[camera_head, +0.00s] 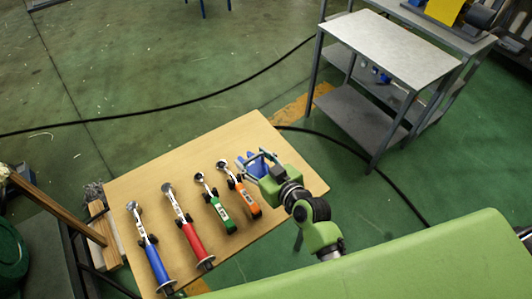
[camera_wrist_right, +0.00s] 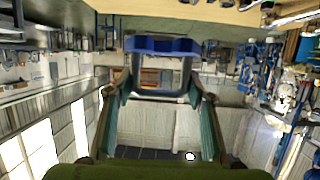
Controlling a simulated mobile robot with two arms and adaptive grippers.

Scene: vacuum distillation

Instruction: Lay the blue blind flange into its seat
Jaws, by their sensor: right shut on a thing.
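My right gripper (camera_head: 262,163) is over the right part of the wooden table (camera_head: 140,185), beside the orange-handled tool. It is shut on the blue blind flange (camera_head: 246,162), which is partly hidden by the fingers. In the right wrist view the flange (camera_wrist_right: 162,46) shows edge-on as a blue bar between the fingertips of the gripper (camera_wrist_right: 162,75). I cannot tell its height above the table. I cannot make out the flange's seat in either view. My left gripper is not in view.
Tools with a blue handle (camera_head: 157,265), a red handle (camera_head: 193,242), a green handle (camera_head: 222,214) and an orange handle (camera_head: 248,200) lie in a row on the table. A grey-topped cart (camera_head: 395,45) stands at the back right. A black cable crosses the green floor.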

